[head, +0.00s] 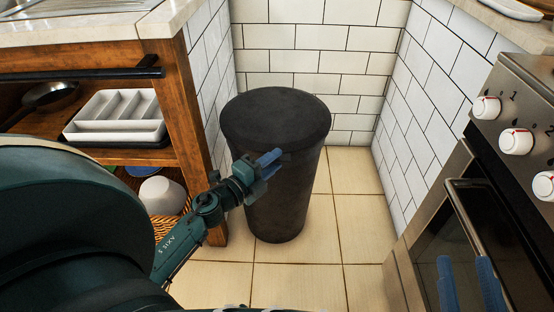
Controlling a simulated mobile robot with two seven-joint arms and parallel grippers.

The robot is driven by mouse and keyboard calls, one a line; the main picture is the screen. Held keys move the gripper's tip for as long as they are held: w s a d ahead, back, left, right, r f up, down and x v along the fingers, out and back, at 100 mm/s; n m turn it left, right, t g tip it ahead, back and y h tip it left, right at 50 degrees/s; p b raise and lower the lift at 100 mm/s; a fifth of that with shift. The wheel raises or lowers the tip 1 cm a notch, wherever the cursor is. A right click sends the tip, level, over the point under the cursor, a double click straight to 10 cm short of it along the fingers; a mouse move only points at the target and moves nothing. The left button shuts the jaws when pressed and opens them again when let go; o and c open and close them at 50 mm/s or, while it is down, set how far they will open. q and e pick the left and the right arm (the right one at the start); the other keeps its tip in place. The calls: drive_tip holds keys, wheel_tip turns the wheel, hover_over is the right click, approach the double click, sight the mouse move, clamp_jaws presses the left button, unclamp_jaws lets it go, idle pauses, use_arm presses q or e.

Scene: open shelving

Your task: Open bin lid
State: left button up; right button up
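A dark, round bin (278,205) stands upright on the tiled floor in the corner, in the middle of the head view. Its flat dark lid (276,112) lies on top and is closed. My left gripper (272,165) is in front of the bin, just below the lid's front rim. Its blue fingers overlap the bin in the picture, and I cannot tell whether they touch it. Their gap is not clear from this angle. My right gripper (468,285) shows only as two blue fingers at the lower right, spread apart with nothing between them, in front of the oven.
A wooden shelf unit (175,95) with a white cutlery tray (118,128) and a basket stands left of the bin. A stove with knobs and an oven handle (470,220) is at right. White tiled walls close in the bin. Floor (350,230) right of it is clear.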

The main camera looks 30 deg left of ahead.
use_arm(q)
drive_tip(key=shift+w+d, duration=0.15)
drive_tip(key=shift+w, duration=0.8)
clamp_jaws()
